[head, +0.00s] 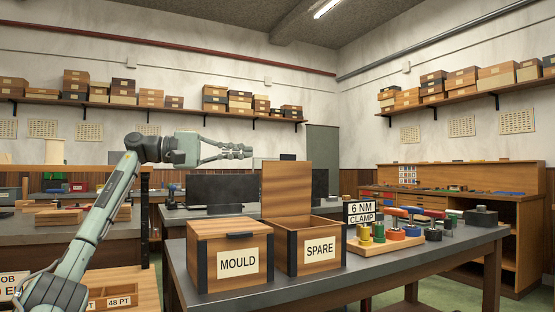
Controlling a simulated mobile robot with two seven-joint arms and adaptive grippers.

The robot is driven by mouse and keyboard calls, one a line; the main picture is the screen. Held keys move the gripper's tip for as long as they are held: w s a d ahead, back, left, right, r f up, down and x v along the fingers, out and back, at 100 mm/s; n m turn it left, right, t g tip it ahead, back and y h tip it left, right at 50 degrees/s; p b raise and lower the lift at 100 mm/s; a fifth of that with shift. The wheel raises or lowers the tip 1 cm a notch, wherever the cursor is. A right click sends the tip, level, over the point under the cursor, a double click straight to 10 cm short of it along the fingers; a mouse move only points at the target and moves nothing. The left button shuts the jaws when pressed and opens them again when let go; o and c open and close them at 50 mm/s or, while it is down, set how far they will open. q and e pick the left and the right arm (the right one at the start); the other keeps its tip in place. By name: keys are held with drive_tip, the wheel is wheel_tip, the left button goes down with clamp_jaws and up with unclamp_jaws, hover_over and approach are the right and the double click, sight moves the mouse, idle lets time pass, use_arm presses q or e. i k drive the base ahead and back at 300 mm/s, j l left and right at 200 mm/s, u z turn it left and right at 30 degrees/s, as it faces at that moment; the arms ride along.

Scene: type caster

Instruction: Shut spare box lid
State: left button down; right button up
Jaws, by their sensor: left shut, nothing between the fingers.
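The spare box (319,249) is a wooden box with dark corner strips and a white SPARE label, standing on the grey bench. Its lid (287,190) stands upright at the back of the box, open. My left gripper (248,151) is shut and empty, raised in the air to the upper left of the lid and pointing right. It looks clear of the lid. The inside of the spare box is mostly hidden by its front wall. My right gripper is not in view.
The MOULD box (237,261), with its lid down, stands just left of the spare box. Right of it are a 6 NM CLAMP sign (361,212) and a wooden board (386,245) with coloured clamps. Dark panels (223,189) stand behind.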

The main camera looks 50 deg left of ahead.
sight(286, 183)
drive_tip(key=i+j, duration=0.2)
drive_tip(key=j, duration=0.2)
drive_tip(key=i+j, duration=0.25)
drive_tip(key=j, duration=0.15)
drive_tip(key=i+j, duration=0.2)
drive_tip(key=j, duration=0.2)
